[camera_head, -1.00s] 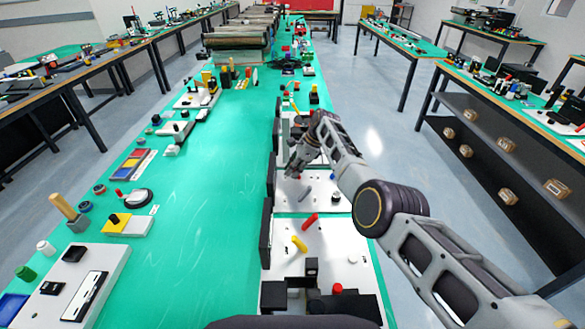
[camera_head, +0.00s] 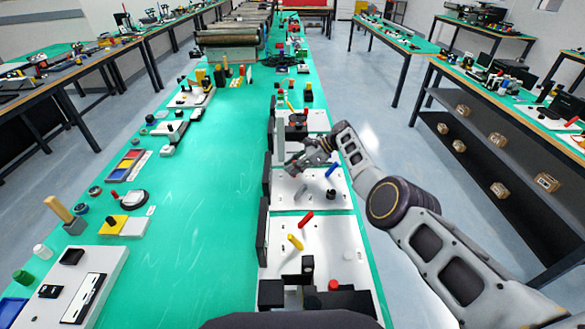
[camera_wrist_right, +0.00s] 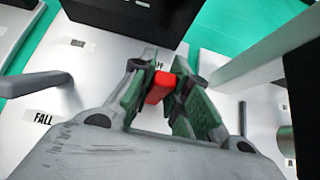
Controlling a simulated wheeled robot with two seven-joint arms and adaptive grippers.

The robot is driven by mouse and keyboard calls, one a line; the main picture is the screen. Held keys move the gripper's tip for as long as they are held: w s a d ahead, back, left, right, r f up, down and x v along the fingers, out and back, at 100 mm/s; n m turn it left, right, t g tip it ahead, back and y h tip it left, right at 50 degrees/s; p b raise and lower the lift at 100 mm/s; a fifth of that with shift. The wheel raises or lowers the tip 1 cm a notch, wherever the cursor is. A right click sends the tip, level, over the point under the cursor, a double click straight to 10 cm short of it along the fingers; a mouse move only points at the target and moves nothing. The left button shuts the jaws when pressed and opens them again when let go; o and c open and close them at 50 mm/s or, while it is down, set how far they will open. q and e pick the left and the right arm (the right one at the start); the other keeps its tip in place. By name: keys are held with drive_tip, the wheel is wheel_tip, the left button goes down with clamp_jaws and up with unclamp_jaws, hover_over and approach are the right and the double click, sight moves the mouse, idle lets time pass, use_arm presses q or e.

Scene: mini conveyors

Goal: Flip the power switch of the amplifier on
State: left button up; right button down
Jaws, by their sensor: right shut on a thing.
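My right gripper (camera_head: 293,165) reaches over the white boards in the head view. In the right wrist view the gripper (camera_wrist_right: 158,92) has its two green-padded fingers closed on a small red switch piece (camera_wrist_right: 160,88), one finger on each side. The white panel (camera_wrist_right: 110,60) lies under it, with a partly hidden label ending in "FF" just beyond the red piece. The fingers hide the lower part of the switch. In the head view the hand hides the switch. My left gripper is not in view.
In the wrist view a grey handle (camera_wrist_right: 35,84) stands left of the gripper, near a "FALL" label (camera_wrist_right: 43,118). In the head view a blue lever (camera_head: 331,171), a red lever (camera_head: 306,219) and a yellow lever (camera_head: 295,242) stand on nearby boards.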

drive_tip(key=c, duration=1.4)
unclamp_jaws()
drive_tip(key=shift+o, duration=0.2)
drive_tip(key=shift+d+r, duration=0.1)
drive_tip(key=shift+d, duration=0.05)
drive_tip(key=v, duration=1.1)
drive_tip(key=shift+d+r, duration=0.2)
drive_tip(key=shift+d, duration=0.1)
